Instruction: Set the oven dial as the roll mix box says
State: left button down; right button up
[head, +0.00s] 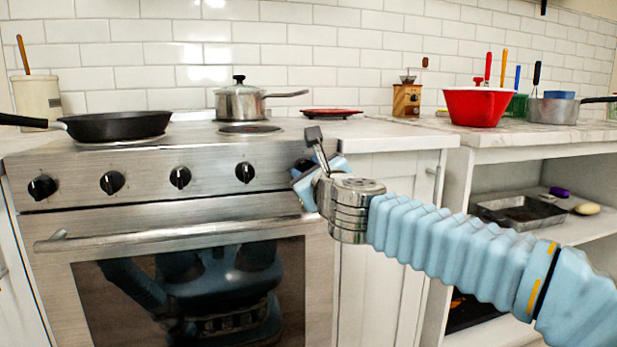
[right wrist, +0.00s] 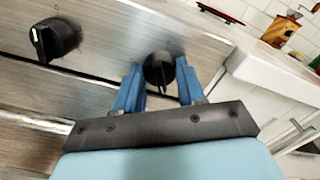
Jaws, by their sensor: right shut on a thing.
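The steel oven (head: 150,222) has a front panel with a row of black dials. Those in plain sight in the head view include the far left dial (head: 42,187) and the dial (head: 245,172) just left of my gripper. My right gripper (head: 308,176) is at the panel's right end and hides the rightmost dial there. In the right wrist view the blue fingers (right wrist: 158,86) are shut on this black dial (right wrist: 158,70), one on each side. Its marking is too unclear to read. No roll mix box can be made out. My left gripper is not in view.
A black frying pan (head: 117,125) and a steel pot (head: 241,103) stand on the stove. A red bowl (head: 482,106) and a wooden grinder (head: 407,100) stand on the counter to the right. The oven handle (head: 170,236) runs below the dials. A baking tin (head: 522,212) lies on the right shelf.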

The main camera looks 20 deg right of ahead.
jog(key=shift+f+m+b, duration=0.15)
jog(key=shift+m+b, duration=0.15)
jog(key=shift+m, duration=0.5)
jog(key=o, duration=1.1)
jog(key=shift+c, duration=0.2)
jog(key=s+p, duration=0.1)
jog(key=s, duration=1.2)
jog(key=shift+s+d, duration=0.2)
jog(key=shift+s, duration=0.2)
